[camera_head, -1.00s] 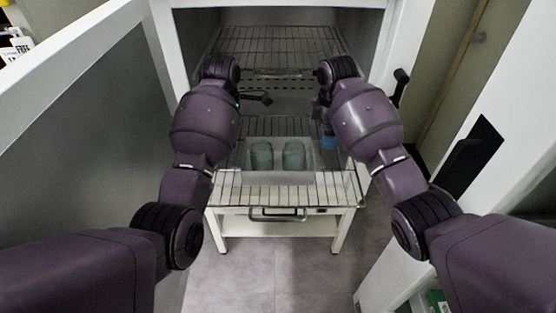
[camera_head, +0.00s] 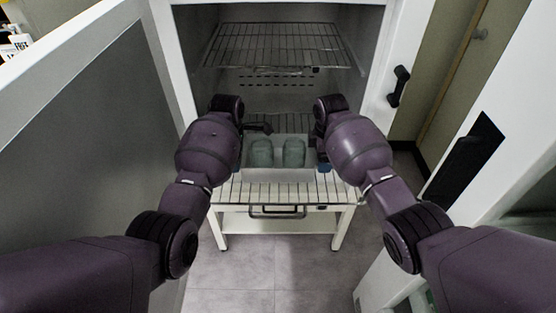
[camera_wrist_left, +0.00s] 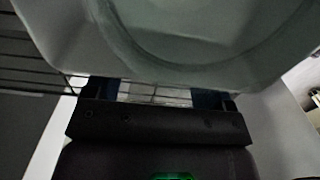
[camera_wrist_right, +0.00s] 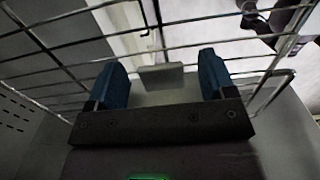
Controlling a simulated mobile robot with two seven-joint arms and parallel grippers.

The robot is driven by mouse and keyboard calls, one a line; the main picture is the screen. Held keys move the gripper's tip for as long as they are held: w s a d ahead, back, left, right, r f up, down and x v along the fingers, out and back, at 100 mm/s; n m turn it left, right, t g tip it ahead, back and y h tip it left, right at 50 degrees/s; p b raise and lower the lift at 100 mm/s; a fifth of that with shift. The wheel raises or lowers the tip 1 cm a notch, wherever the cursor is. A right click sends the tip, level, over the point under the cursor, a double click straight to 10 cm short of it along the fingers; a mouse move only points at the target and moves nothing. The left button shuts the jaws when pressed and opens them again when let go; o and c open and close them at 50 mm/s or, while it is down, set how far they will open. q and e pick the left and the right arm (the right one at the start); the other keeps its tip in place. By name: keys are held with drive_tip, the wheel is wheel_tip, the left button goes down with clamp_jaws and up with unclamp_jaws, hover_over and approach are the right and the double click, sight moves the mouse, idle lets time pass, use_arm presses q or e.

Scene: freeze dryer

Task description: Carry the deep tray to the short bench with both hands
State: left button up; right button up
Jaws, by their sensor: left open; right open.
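The deep tray (camera_head: 279,175) is pale and translucent, and holds two green rounded containers (camera_head: 262,152). In the head view it sits on the lower wire rack, between my two grippers. My left gripper (camera_wrist_left: 153,95) is open at the tray's left side; the tray's pale wall (camera_wrist_left: 165,82) hides part of its fingers. My right gripper (camera_wrist_right: 163,80) is open at the right side. Its blue fingers stand either side of a small pale tab (camera_wrist_right: 160,76), which looks like a tray handle. I cannot tell whether either gripper touches the tray.
The white dryer cabinet has an empty upper wire rack (camera_head: 280,45). An open door (camera_head: 90,130) is close on the left, and white panels stand on the right. The floor (camera_head: 270,285) in front is clear.

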use_arm(q)
drive_tip(key=shift+f, duration=0.25)
use_arm(e)
drive_tip(key=shift+f, duration=0.25)
use_arm(q)
drive_tip(key=shift+c, duration=0.2)
use_arm(e)
drive_tip(key=shift+c, duration=0.2)
use_arm(q)
drive_tip(key=c, duration=1.2)
use_arm(e)
drive_tip(key=c, duration=1.2)
